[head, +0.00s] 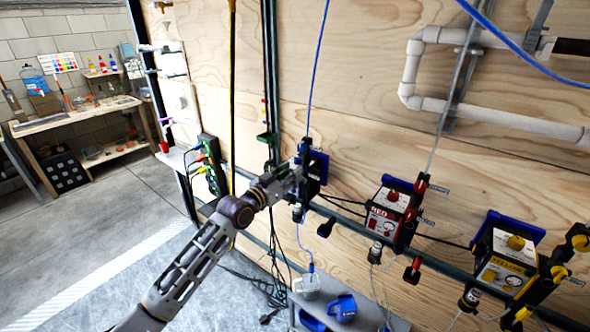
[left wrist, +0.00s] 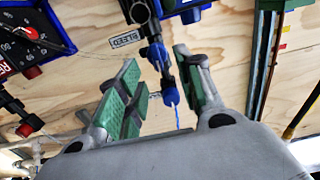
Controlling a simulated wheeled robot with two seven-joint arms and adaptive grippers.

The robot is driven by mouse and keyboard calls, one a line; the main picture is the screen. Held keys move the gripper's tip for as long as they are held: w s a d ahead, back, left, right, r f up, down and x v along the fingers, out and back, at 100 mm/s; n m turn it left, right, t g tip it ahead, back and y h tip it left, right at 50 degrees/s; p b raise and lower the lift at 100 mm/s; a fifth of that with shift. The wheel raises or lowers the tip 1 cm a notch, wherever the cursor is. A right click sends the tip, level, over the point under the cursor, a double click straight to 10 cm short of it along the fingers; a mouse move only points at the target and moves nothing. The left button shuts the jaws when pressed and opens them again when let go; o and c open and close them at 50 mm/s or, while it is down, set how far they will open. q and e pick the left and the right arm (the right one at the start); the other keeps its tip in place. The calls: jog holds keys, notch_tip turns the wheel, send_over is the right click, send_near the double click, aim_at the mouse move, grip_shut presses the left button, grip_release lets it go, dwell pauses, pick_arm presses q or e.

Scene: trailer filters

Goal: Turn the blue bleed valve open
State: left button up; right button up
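The blue bleed valve (left wrist: 155,54) shows in the left wrist view as a dark fitting with blue parts, beside a BLEED label (left wrist: 127,40). My left gripper (left wrist: 160,88) is open, its green-padded fingers on either side of the blue valve parts with visible gaps. I cannot tell whether either finger touches the valve. In the head view my left gripper (head: 294,180) is at the blue-backed pump unit (head: 317,166) on the plywood wall and hides part of it. My right gripper is not in view.
To the right on the same rail are the red pump unit (head: 390,214) and the yellow pump unit (head: 507,262). A green power strip (head: 212,163) is left of the gripper. A blue jug (head: 343,307) stands on a low shelf below. Hoses hang near the wall.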

pick_arm(q)
jog(key=shift+x, duration=1.45)
jog(key=shift+c, duration=0.4)
grip_shut()
